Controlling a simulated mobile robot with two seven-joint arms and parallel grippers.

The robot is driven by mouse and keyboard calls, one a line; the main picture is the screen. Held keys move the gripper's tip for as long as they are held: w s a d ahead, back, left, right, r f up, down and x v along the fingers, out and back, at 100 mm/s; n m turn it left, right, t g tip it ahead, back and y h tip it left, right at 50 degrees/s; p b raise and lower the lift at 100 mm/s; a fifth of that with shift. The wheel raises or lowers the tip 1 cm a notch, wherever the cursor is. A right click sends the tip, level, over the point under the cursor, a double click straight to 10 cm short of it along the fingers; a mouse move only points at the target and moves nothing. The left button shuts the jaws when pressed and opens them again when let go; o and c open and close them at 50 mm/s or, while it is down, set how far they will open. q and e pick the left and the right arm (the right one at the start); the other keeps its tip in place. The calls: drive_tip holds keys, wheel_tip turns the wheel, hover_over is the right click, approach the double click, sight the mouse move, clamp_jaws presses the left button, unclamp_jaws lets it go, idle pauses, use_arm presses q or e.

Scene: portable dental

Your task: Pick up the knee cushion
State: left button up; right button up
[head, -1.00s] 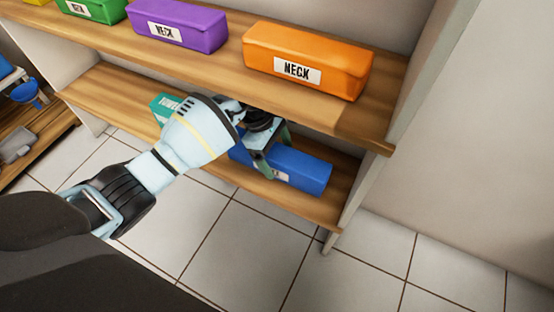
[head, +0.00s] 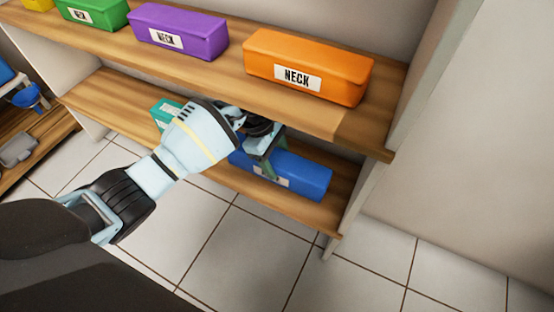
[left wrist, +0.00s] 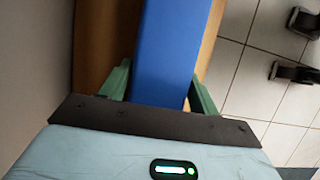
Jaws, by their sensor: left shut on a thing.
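The blue box-shaped cushion (head: 308,175) lies on the lower wooden shelf, towards its right end. Its white label is partly covered by a finger and I cannot read it. My left gripper (head: 272,163) is above the cushion, fingers pointing down, shut on it across its narrow width. In the left wrist view the blue cushion (left wrist: 172,45) runs between the two green fingers, one on each side. The cushion still appears to rest on the shelf. My right gripper is in neither view.
The upper shelf (head: 356,122) overhangs close above the gripper and carries an orange neck cushion (head: 310,65), a purple one (head: 180,30) and a green one (head: 95,12). A teal item (head: 163,112) sits left on the lower shelf. A side panel stands right; the floor in front is clear.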

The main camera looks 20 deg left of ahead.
use_arm(q)
drive_tip(key=shift+r, duration=0.45)
drive_tip(key=s+p, duration=0.7)
drive_tip(key=s, duration=1.1)
drive_tip(key=shift+a+r, duration=0.25)
drive_tip(key=shift+r, duration=0.05)
